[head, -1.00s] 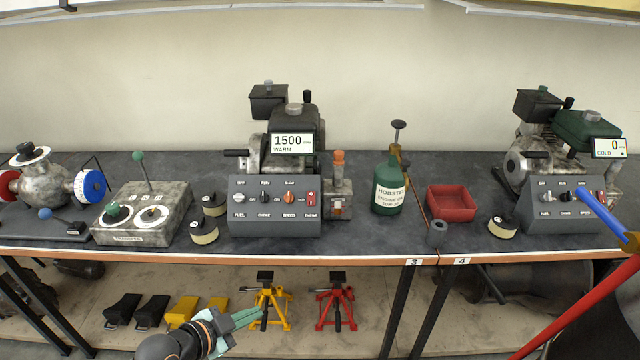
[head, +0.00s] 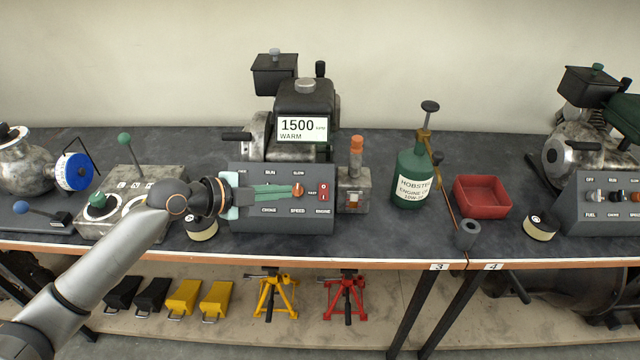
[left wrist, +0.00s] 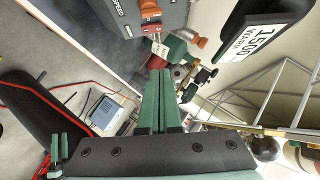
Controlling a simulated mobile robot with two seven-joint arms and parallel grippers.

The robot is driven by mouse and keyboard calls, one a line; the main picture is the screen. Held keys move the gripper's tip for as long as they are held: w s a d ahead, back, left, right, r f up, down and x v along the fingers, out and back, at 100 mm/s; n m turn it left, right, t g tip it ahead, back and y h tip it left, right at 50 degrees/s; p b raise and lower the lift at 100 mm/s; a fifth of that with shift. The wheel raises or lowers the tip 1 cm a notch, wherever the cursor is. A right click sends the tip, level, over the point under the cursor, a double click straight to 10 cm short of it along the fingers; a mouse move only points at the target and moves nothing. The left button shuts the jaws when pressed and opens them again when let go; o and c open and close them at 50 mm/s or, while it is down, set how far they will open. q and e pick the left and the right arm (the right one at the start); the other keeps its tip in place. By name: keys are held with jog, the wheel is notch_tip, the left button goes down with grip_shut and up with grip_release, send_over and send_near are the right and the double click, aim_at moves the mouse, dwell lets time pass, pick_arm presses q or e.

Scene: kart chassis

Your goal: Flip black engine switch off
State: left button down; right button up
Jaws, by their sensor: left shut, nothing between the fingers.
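The black engine (head: 305,98) stands at the middle of the bench, its display (head: 303,128) reading 1500 and WARM. Its grey control panel (head: 285,222) has a red engine switch (head: 324,191) at the right end. My left gripper (head: 291,188) reaches across the panel from the left, shut and empty. Its green fingertips overlap the orange speed knob (head: 299,189) in the head view, left of the switch; I cannot tell whether they touch it. The gripper hides the fuel and choke knobs.
An orange-capped device (head: 354,190) stands just right of the panel. Further right are a green oil bottle (head: 412,178), a red tray (head: 482,197) and a second engine panel (head: 612,205). A transfer box (head: 150,185) lies left. Jack stands sit on the lower shelf.

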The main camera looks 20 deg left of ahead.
pick_arm(q)
jog(key=shift+s, duration=0.1)
send_near(326, 188)
jog(key=w+d, duration=0.1)
jog(key=d, duration=0.1)
jog(key=w+d+f+p, duration=0.1)
jog(key=w+d, duration=0.1)
jog(key=shift+w+d+f, duration=0.15)
jog(key=shift+d, duration=0.05)
jog(key=shift+w+a+f, duration=0.25)
jog(key=shift+w+f, duration=0.25)
jog(key=shift+w, duration=0.1)
jog(key=shift+w+f+b, duration=0.25)
jog(key=shift+w+b, duration=0.1)
jog(key=shift+b, duration=0.65)
jog(key=shift+s+r+p, duration=0.1)
jog(key=shift+r+p, duration=0.05)
jog(key=shift+p, duration=0.15)
